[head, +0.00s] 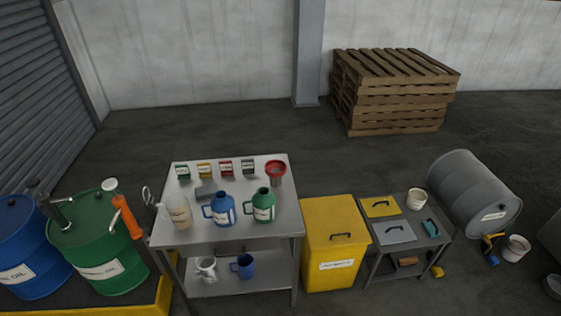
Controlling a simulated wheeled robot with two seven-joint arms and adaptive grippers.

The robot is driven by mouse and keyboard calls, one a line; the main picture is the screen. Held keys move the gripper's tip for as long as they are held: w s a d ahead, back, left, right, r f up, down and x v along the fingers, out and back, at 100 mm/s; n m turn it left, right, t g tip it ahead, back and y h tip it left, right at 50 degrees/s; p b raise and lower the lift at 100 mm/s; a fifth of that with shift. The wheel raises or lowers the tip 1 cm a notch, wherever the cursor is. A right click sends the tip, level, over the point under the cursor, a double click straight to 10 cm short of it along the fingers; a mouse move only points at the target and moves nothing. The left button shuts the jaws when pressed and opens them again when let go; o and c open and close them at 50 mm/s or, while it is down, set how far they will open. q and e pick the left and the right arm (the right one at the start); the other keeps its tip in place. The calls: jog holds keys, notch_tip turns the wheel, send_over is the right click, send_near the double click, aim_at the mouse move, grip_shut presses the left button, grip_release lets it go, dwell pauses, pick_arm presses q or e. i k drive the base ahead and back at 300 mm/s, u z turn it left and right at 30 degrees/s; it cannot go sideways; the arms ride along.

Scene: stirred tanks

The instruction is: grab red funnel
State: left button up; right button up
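The red funnel (275,168) stands at the back right corner of the grey metal table's top (225,232). Its wide red rim faces up, and a greyish part shows below it. It is upright and nothing covers it. Neither of my grippers shows in the head view.
A blue jug (222,210), a green jug (263,205) and a translucent pitcher (179,212) stand in front. A yellow bin (333,270) adjoins right; a green drum (98,255) stands left.

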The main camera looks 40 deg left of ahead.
aim_at(275, 167)
jog(key=u, duration=0.45)
jog(key=i, duration=0.95)
jog(key=u, duration=0.8)
